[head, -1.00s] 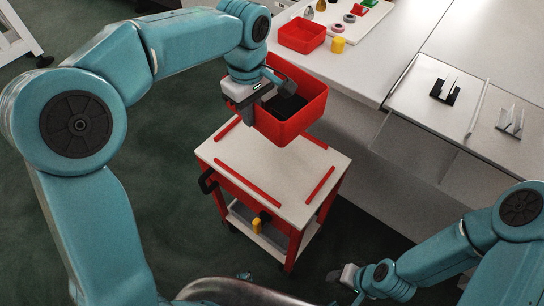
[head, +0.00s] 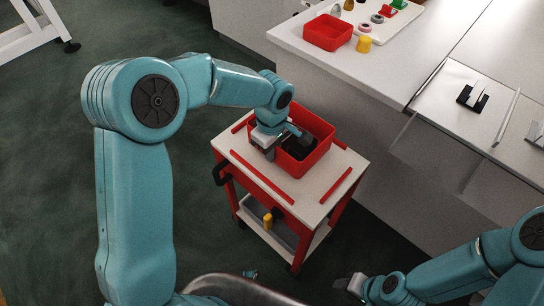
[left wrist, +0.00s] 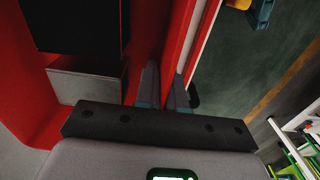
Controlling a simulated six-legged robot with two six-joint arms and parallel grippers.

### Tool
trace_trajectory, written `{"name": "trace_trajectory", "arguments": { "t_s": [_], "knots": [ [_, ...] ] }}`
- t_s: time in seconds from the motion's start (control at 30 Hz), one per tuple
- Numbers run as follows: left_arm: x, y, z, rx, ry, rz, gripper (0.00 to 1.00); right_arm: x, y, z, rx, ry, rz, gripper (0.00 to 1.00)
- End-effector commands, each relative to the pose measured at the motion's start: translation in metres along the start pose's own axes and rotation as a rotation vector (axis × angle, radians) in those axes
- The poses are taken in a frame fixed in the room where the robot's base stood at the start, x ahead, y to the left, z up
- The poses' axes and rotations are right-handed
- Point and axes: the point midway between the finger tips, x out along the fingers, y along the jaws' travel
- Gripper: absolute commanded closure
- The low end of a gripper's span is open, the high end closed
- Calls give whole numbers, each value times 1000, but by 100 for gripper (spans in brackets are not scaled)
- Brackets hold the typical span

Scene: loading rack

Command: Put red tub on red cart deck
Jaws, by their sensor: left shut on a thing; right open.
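A red tub (head: 319,156) with dark contents is over the middle of the cart's pale deck (head: 322,186), between its red strips. It looks level and at or very near the deck; I cannot tell whether its base touches. My left gripper (head: 277,140) is shut on the tub's near-left wall. In the left wrist view, my fingers (left wrist: 165,88) straddle the red tub's wall (left wrist: 178,35), and a black thing and a grey block lie inside. My right gripper (head: 350,286) is open and empty at the bottom, away from the cart.
A smaller red bin (head: 327,33) and a yellow cylinder (head: 364,44) stand on the white bench at the back. A yellow thing (head: 268,218) is at the cart's lower shelf. Open green floor lies left.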

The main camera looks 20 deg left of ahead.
Motion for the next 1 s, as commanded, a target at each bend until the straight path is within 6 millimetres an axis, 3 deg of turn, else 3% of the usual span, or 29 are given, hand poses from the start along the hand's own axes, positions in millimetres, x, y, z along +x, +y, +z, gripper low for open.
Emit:
{"name": "trace_trajectory", "arguments": {
  "t_s": [0.17, 0.57, 0.6, 0.67, 1.0],
  "knots": [
    [25, 0, 0, 0, 0, -1, 100, 2, 1, 0, 0, 0, 0, 57],
    [31, 0, 0, 0, 1, 2, 100, 6, 2, 0, 0, 0, 0, 57],
    [30, 0, 0, 1, 0, 0, 82, 5, 2, 0, 0, 0, 0, 57],
    [30, 0, 0, 1, 0, 0, 66, 4, 2, 0, 0, 0, 0, 57],
    [25, 0, 0, 1, 0, 0, 66, 0, 0, 0, 0, 0, 0, 57]
  ]
}}
